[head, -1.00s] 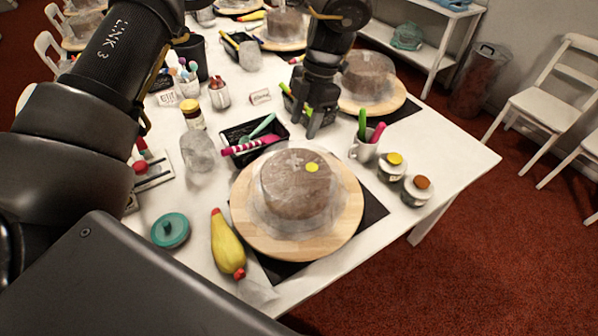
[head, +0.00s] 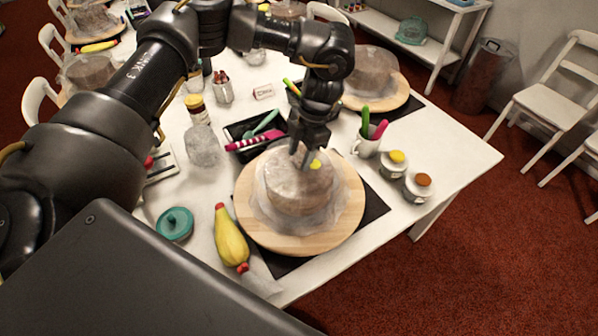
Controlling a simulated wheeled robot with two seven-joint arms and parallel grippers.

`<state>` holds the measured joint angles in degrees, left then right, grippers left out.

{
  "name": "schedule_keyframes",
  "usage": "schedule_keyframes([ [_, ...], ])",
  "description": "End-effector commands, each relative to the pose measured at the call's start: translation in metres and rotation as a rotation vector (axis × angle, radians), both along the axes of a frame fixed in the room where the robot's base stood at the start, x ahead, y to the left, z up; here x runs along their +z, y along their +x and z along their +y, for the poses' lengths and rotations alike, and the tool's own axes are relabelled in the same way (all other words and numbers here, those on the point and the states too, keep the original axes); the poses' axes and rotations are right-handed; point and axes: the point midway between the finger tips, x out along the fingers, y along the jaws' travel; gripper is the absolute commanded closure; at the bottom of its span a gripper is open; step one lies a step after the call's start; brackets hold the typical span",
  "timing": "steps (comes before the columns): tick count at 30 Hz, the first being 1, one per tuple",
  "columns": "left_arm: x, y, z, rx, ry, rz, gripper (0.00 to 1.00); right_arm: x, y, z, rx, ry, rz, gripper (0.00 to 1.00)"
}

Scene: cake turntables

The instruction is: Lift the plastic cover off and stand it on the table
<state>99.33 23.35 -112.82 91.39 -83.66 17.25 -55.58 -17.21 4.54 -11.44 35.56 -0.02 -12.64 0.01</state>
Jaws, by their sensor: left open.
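The clear plastic cover (head: 294,200) sits over a brown cake on the round wooden turntable (head: 347,226) at the near end of the table. A small yellow spot (head: 316,165) shows on top of the cover. My left gripper (head: 301,160) points down over the top of the cover, with its open fingers just left of the yellow spot. I cannot tell whether the fingertips touch the cover. The gripper hides part of the cover's far top edge. My right gripper is not in view.
A black tray of tools (head: 240,130) lies behind the turntable. A cup with pens (head: 366,146) and two jars (head: 418,186) stand to the right. A yellow piping bag (head: 230,238) and teal lid (head: 176,223) lie left. White tabletop (head: 440,150) is clear at the right.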

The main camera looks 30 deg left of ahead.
Motion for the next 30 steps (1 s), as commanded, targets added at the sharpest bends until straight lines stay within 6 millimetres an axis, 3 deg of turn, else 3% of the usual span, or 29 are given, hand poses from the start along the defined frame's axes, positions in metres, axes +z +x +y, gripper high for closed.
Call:
schedule_keyframes([
  [6, -0.0008, -0.0001, -0.0001, 0.0, -0.001, -0.001, 0.53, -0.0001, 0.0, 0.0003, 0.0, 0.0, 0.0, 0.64],
  [17, -0.0007, 0.0001, -0.0002, -0.001, -0.001, -0.001, 1.0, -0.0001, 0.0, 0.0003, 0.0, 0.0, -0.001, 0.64],
  [30, 0.0058, 0.0008, -0.0002, -0.001, 0.0, -0.003, 1.0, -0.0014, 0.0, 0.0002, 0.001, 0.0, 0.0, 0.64],
])
